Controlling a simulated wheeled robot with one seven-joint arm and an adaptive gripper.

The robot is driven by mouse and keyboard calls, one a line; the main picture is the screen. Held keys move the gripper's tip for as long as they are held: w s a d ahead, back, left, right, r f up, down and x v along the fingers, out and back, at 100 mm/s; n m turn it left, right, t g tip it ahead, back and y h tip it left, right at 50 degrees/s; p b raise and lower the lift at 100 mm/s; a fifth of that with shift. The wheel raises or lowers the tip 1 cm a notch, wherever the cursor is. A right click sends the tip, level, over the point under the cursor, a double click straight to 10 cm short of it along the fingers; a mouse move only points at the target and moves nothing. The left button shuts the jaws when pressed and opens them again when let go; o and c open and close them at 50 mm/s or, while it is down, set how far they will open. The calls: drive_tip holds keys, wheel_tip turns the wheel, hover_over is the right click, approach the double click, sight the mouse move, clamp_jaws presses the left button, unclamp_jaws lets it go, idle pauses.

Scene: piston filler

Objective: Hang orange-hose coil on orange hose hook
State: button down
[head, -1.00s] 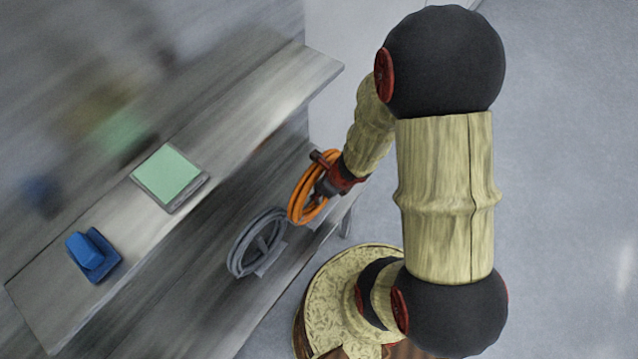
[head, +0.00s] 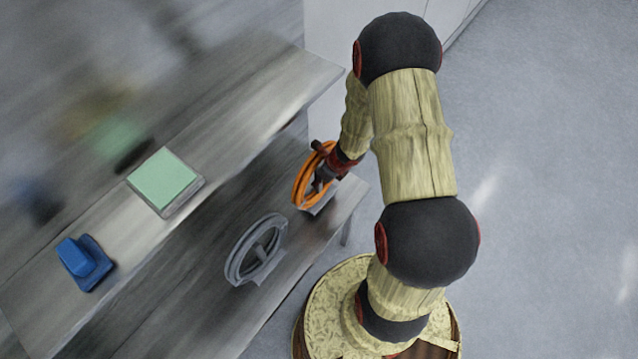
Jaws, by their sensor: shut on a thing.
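The orange-hose coil (head: 301,188) is in the head view, right of centre on the bench's front side. My gripper (head: 324,178) is shut on it at its right side. The coil stands roughly upright, close to the lower shelf's right end. A dark peg-like piece (head: 318,146) shows at the coil's top; I cannot tell whether it is part of my gripper or of a hook. A grey bracket (head: 322,205) shows just below the coil. Whether the coil rests on a hook is hidden by the coil and my gripper.
A grey hose coil (head: 233,262) hangs on a grey holder left of the orange one. The upper shelf (head: 240,120) bears a green-topped box (head: 163,178) and a blue device (head: 85,262). The lower shelf (head: 300,245) has bare room. Open floor (head: 550,200) lies to the right.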

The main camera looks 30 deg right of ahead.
drive_tip(key=shift+w+d+f, duration=0.2)
drive_tip(key=shift+w+f, duration=0.05)
drive_tip(key=shift+f, duration=0.1)
drive_tip(key=shift+w+d+f+b, duration=0.1)
drive_tip(key=shift+w+f+b, duration=0.1)
drive_tip(key=shift+f+b, duration=0.95)
drive_tip(key=shift+f, duration=0.4)
drive_tip(key=shift+f, duration=0.15)
drive_tip(key=c, duration=1.7)
unclamp_jaws()
drive_tip(key=shift+c, duration=0.2)
drive_tip(key=a+p+v, duration=0.1)
drive_tip(key=p+v, duration=0.2)
drive_tip(key=v, duration=0.4)
drive_tip(key=shift+d+r+p, duration=0.35)
drive_tip(key=shift+r+p, duration=0.05)
drive_tip(key=shift+r, duration=0.05)
